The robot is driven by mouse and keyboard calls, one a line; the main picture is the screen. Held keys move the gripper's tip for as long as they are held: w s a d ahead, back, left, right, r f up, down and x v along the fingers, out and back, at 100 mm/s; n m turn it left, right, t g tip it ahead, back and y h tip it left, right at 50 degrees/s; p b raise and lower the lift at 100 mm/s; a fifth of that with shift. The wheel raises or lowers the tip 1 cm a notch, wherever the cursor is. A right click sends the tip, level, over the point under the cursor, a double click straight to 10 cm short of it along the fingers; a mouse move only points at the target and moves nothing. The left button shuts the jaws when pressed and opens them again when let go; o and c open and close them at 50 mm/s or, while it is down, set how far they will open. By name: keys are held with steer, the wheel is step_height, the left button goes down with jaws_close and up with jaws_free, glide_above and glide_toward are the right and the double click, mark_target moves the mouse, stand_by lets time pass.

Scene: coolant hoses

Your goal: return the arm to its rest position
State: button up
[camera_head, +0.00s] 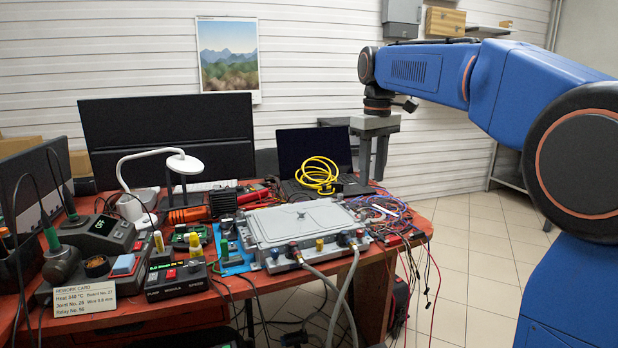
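My blue arm comes in from the right and reaches over the right side of the red workbench. My gripper (373,181) hangs at its end, fingers pointing down, in front of the dark laptop's right edge. A narrow gap shows between the fingers, and I see nothing held in them. Below and left of it is a grey flat housing (300,221) with coloured fittings along its front edge. Two grey hoses (345,290) run from that front edge down past the bench edge. Their far ends are out of view.
The laptop (313,147) carries a coiled yellow cable (318,174) near my gripper. Loose thin wires (385,212) lie on the bench's right corner and hang over it. A monitor (169,136), a white lamp (184,163) and bench instruments crowd the left. Tiled floor at right is clear.

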steer(key=s+d+f+m+t, duration=0.15)
steer(key=s+f, duration=0.25)
steer(key=s, duration=0.5)
steer(key=s+d+f+m+t, duration=0.1)
steer(key=s+d+f+m, duration=0.2)
steer(key=s, duration=0.7)
steer(key=s+d+f+m+t, duration=0.1)
steer(key=s+d+f+t, duration=0.1)
steer(key=s+f, duration=1.3)
steer(key=shift+f, duration=0.85)
steer(key=shift+s+m, duration=0.1)
steer(key=shift+m, duration=0.15)
